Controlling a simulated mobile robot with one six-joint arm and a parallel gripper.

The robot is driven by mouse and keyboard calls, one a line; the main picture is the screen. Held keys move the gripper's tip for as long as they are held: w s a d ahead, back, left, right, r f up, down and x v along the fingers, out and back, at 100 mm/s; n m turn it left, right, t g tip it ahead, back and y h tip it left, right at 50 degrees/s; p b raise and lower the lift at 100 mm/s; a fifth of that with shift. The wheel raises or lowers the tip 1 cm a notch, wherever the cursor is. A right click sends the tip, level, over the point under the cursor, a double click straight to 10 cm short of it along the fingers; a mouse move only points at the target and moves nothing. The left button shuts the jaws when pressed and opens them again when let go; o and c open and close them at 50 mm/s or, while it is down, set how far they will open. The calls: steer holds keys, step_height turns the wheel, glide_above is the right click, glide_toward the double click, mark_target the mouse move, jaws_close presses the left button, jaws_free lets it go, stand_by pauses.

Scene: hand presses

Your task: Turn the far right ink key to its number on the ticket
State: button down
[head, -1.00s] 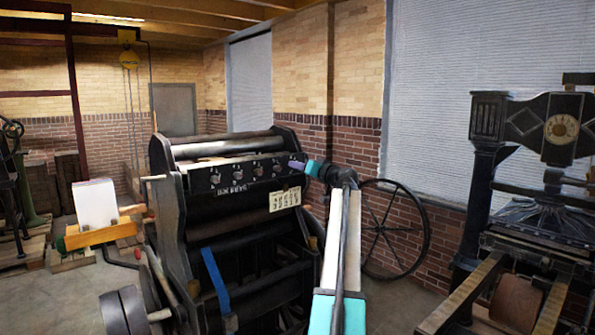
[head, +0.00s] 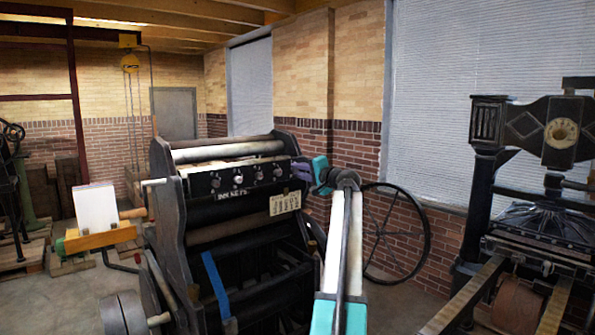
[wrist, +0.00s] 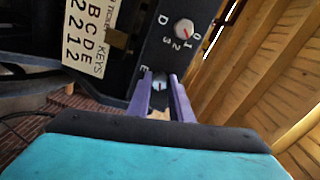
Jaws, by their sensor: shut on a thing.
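The far right ink key, E (wrist: 158,85), is a small pale round knob on the dark key panel (head: 226,184) of the press. My gripper (wrist: 163,88) has its purple fingers shut on key E, one on each side. In the head view, my gripper (head: 301,171) covers the right end of the panel, so key E is hidden there. The ticket (wrist: 88,30) shows letters B to E with numbers beside them; E reads 2. It also shows in the head view (head: 285,203). Key E's scale is hidden, and I cannot tell which number it points to.
Key D (wrist: 183,29), with its 0 to 3 scale, sits close beside my gripper. A spoked wheel (head: 424,235) stands right of the press. Another press (head: 490,150) is at the far right.

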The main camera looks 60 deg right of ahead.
steer(key=shift+w+r+m+p, duration=0.1)
steer(key=shift+r+m+p, duration=0.1)
steer(key=shift+m, duration=0.4)
steer(key=shift+r+m+p, duration=0.1)
steer(key=shift+m+p, duration=0.05)
steer(key=shift+m, duration=0.45)
steer(key=c, duration=1.6)
jaws_free()
steer(key=shift+f, duration=0.2)
steer(key=shift+f, duration=0.1)
steer(key=b+v, duration=0.3)
steer(key=v, duration=1)
steer(key=shift+s, duration=0.4)
